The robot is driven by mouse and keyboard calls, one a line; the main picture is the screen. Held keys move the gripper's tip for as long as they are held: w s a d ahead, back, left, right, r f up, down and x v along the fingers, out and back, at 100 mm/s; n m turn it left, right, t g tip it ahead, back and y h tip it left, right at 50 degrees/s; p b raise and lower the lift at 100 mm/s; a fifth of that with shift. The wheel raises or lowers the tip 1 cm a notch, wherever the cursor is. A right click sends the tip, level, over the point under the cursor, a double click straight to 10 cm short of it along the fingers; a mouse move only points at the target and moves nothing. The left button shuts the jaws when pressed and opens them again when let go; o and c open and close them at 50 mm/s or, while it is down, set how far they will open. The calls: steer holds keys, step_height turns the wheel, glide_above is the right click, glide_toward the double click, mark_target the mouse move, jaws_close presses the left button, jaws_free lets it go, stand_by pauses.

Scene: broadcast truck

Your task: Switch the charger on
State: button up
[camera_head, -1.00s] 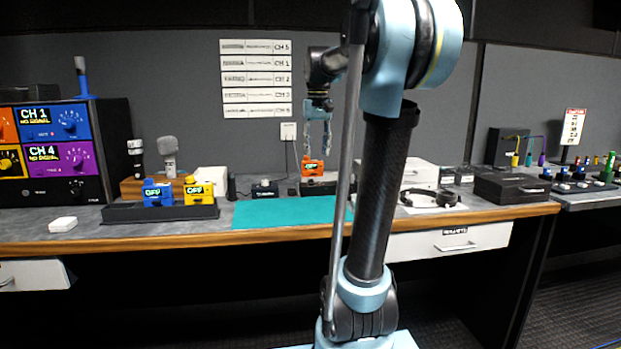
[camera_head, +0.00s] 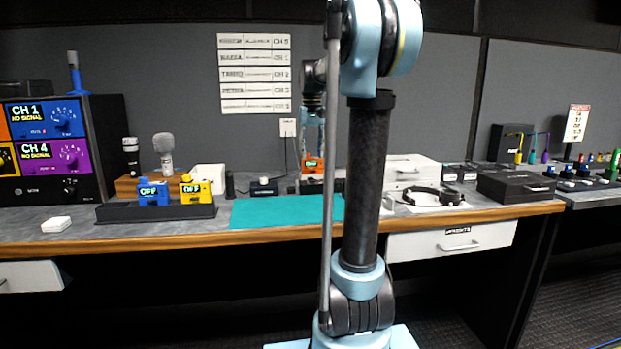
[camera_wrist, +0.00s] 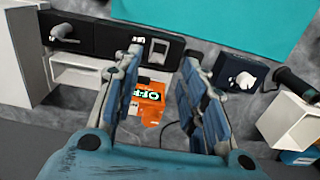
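An orange block (camera_head: 312,166) with a lit OFF label stands at the back of the desk, below my gripper (camera_head: 313,150). In the wrist view, the orange block (camera_wrist: 150,96) shows in the gap between my fingers (camera_wrist: 162,60), which are open; I see no clear contact. A black strip unit (camera_wrist: 100,40) with a grey lever and a white-framed switch lies beside it. A black dock (camera_head: 110,213) at the left holds a blue OFF block (camera_head: 153,195) and a yellow OFF block (camera_head: 197,190). I cannot tell which unit is the charger.
A teal mat (camera_head: 280,212) lies in front of the orange block. A small black box (camera_head: 264,188) with a light knob stands to its left. Headphones (camera_head: 433,196), a white case (camera_head: 412,168) and a black case (camera_head: 515,187) are at right. A white block (camera_head: 56,224) lies at left.

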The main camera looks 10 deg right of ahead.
mark_target(312, 181)
step_height(312, 181, down, 9)
steer(key=shift+f, duration=0.2)
stand_by(0.3)
jaws_close()
